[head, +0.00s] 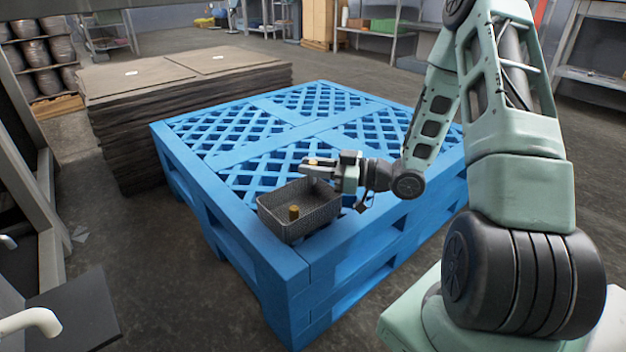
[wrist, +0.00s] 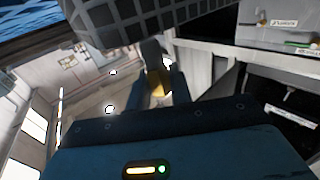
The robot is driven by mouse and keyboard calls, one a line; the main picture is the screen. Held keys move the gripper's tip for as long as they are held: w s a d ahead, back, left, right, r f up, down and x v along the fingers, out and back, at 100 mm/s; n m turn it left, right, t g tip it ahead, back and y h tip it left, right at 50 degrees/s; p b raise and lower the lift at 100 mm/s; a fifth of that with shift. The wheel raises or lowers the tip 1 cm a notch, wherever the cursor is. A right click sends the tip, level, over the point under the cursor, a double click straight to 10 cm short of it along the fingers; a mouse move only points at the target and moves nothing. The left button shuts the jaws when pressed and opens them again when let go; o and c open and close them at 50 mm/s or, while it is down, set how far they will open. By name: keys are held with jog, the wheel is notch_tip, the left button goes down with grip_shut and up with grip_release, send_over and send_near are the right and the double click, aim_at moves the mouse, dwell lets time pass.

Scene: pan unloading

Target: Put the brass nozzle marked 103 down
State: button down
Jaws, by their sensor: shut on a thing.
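My gripper (head: 308,166) is shut on a small brass nozzle (head: 312,161), above the far side of a grey mesh-sided pan (head: 315,220). In the wrist view the brass nozzle (wrist: 155,83) shows between the fingers of my gripper (wrist: 156,72), partly hidden by them. No mark on it can be read. The pan sits on the near corner of a blue pallet (head: 258,237). Another brass piece (head: 294,212) stands upright inside the pan; its mark cannot be read either. My gripper covers part of the pan's far right side.
The blue pallet's lattice top is clear behind the pan. A stack of brown sheets (head: 190,80) stands close by at the back left. A dark gridded surface (wrist: 130,22), probably the pan, crosses the top of the wrist view. Shelves line the background.

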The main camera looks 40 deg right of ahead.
jog(key=shift+f, duration=0.55)
jog(key=shift+f, duration=0.15)
jog(key=shift+f, duration=0.4)
jog(key=shift+f, duration=0.1)
jog(key=c, duration=1.3)
grip_release()
jog(key=shift+o, duration=0.2)
